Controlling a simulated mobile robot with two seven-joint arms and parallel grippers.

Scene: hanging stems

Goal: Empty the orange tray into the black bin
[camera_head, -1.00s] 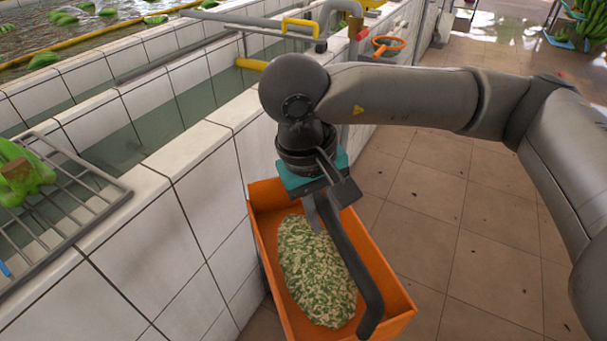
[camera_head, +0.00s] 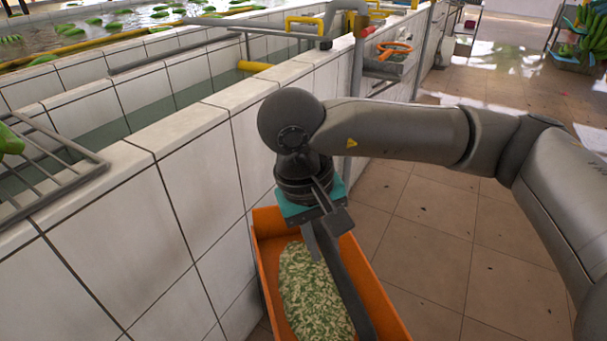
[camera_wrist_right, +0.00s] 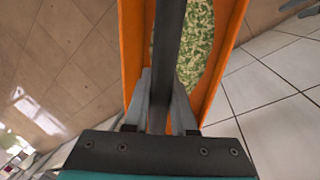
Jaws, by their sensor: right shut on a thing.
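The orange tray (camera_head: 380,290) is below my right gripper, beside the white tiled wall, with its near end cut off in the head view. A heap of chopped green and pale pieces (camera_head: 308,290) lies in it. A dark bar-like handle (camera_head: 352,285) runs lengthwise over the tray. My right gripper (camera_head: 318,242) points down, shut on this handle. In the right wrist view the fingers (camera_wrist_right: 163,105) close on both sides of the handle (camera_wrist_right: 170,45), above the orange tray (camera_wrist_right: 131,45). Whether the tray touches the floor is unclear. The black bin and my left gripper are not in view.
A tiled basin wall (camera_head: 120,240) stands close along the left, with a metal rack (camera_head: 60,170) on its top. Pipes and an orange handwheel (camera_head: 394,48) are farther ahead. Tiled floor (camera_head: 430,220) is clear on the right. Bananas (camera_head: 590,45) stand far right.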

